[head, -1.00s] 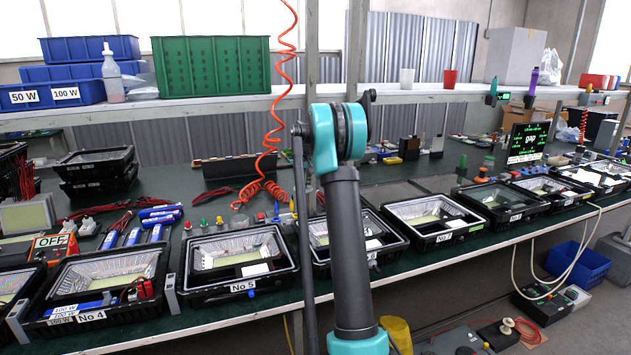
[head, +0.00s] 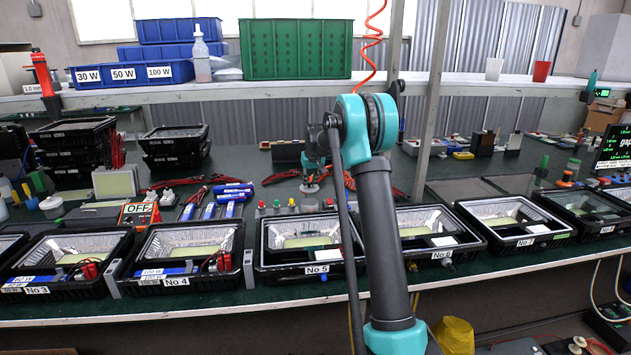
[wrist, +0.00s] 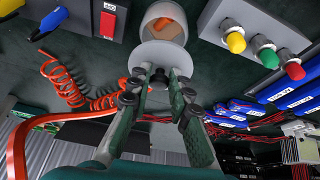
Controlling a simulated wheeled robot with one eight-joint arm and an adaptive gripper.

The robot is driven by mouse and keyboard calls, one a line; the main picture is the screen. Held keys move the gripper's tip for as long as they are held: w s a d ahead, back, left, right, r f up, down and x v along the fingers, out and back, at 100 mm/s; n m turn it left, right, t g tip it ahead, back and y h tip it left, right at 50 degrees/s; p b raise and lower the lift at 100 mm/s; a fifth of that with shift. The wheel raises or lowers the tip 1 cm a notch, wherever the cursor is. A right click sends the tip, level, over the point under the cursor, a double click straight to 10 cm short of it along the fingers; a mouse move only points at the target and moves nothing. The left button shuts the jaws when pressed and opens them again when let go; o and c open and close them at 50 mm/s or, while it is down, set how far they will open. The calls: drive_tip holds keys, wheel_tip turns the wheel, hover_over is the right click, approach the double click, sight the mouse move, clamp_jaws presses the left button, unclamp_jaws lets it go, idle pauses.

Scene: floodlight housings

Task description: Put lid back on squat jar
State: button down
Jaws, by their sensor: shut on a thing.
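My gripper (wrist: 158,82) is shut on the knob of a pale round lid (wrist: 140,54) in the wrist view. The squat jar (wrist: 150,14) is a whitish, open-topped jar with something orange inside, at the top of the wrist view. The lid overlaps the jar's near edge in the picture; I cannot tell whether they touch. The lid is not seated over the mouth, which still shows. In the head view my gripper (head: 314,172) is partly visible left of my arm, over the bench's back part.
Yellow, green and red buttons (wrist: 264,52) stand beside the jar. A red switch (wrist: 108,20) and a coiled orange hose (wrist: 66,84) are on the other side. Blue cylinders (head: 233,191) lie left on the bench. Housing No 5 (head: 317,268) stands in front.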

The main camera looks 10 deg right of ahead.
sight(311, 191)
drive_tip(key=shift+f, duration=3)
drive_tip(key=shift+f, duration=0.15)
drive_tip(key=c, duration=1.3)
unclamp_jaws()
drive_tip(key=o, duration=0.5)
drive_tip(key=shift+c, duration=0.2)
drive_tip(key=shift+r, duration=3.55)
